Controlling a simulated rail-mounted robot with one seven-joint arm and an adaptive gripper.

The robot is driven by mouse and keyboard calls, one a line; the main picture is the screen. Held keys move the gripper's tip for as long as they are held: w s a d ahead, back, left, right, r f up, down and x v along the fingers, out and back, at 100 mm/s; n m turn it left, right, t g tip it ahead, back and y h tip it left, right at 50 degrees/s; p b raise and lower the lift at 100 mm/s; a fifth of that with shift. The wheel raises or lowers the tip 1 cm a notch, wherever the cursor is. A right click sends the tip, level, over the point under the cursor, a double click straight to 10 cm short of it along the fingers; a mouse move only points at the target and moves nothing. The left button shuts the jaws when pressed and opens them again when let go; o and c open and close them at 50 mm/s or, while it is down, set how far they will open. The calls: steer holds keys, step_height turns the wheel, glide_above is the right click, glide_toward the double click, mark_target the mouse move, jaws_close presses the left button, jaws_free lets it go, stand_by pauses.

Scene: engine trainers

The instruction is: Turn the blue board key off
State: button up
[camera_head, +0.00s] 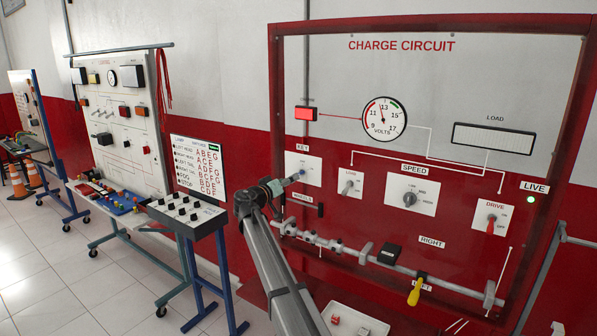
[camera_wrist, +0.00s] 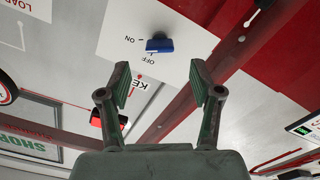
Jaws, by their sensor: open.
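The blue key (camera_wrist: 160,45) sits on a white plate with ON and OFF marks in the wrist view. Its handle lies roughly level in that picture, its left end close to the ON mark; the exact setting is hard to tell. My gripper (camera_wrist: 160,82) is open and empty, its two fingers spread to either side just short of the key, not touching it. In the head view, my gripper (camera_head: 280,184) points at the KEY plate (camera_head: 312,176) on the charge circuit board (camera_head: 480,75), and the small blue key (camera_head: 301,173) shows at the fingertips.
The board also carries a volt gauge (camera_head: 378,118), a red lamp (camera_head: 305,114), a speed knob (camera_head: 409,199), a red drive switch (camera_head: 491,225) and a lit green LIVE lamp (camera_head: 531,199). A grey rail (camera_head: 430,275) with a yellow-handled lever (camera_head: 415,291) runs below. Other trainers stand left.

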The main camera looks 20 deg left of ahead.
mark_target(299, 174)
steer(key=w, duration=0.2)
steer(key=w+d+p, duration=0.1)
steer(key=w, duration=0.2)
steer(key=w+p, duration=0.1)
steer(key=w, duration=0.1)
steer(key=shift+w+d, duration=0.15)
steer(key=shift+d, duration=0.1)
steer(key=c, duration=1.2)
